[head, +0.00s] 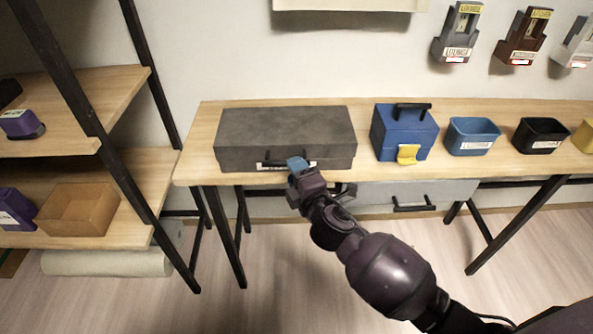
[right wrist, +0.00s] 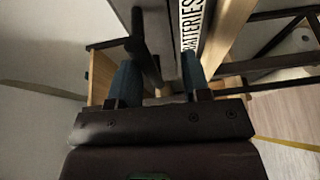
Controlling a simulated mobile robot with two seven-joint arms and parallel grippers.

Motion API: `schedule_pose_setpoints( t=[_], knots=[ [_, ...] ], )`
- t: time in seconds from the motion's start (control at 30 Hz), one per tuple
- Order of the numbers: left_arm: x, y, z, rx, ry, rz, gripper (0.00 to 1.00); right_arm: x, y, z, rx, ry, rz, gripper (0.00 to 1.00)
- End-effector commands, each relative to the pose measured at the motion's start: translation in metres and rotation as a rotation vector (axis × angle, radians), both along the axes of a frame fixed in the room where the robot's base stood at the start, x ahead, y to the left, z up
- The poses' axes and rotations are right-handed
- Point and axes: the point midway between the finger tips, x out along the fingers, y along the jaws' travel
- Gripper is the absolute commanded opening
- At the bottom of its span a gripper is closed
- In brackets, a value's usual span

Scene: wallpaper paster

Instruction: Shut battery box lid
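The battery box is the long dark grey case (head: 290,130) at the left of the table. Its lid looks lowered flat on the body in the head view; I cannot tell whether a thin gap remains at the seam. A white label and a dark handle are on its front, and the label reading BATTERIES (right wrist: 190,25) shows in the right wrist view. My right gripper (head: 296,163) is at the box's front, over the handle area. Its blue fingers (right wrist: 160,80) are apart, with nothing clamped between them. My left gripper is not in view.
A blue box (head: 390,135) with a yellow latch stands right of the grey case. Then come a blue bin (head: 472,135), a black bin (head: 540,135) and a yellow bin. The wooden table (head: 200,145) has a drawer below. A shelf rack (head: 110,95) stands at left.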

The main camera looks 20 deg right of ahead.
Motion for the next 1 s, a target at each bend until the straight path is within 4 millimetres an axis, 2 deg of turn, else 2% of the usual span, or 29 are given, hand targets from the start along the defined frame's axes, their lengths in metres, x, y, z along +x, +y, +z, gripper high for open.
schedule_pose_setpoints(
  t=[0.2, 0.47, 0.57, 0.8, 1.0],
  knots=[
    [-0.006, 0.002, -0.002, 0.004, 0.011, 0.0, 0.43, 0.0, 0.0, 0.002, -0.002, -0.003, 0.0, 0.42],
    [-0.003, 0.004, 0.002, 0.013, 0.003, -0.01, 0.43, -0.005, -0.001, 0.004, 0.0, -0.006, 0.0, 0.42],
    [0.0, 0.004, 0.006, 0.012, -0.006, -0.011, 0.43, -0.016, -0.002, 0.004, 0.0, -0.005, 0.0, 0.42],
    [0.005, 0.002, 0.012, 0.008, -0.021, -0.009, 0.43, -0.055, -0.007, 0.005, 0.0, -0.005, 0.0, 0.42],
    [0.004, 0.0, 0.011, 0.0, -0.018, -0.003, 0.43, -0.085, -0.01, 0.005, -0.001, -0.004, -0.001, 0.42]
  ],
)
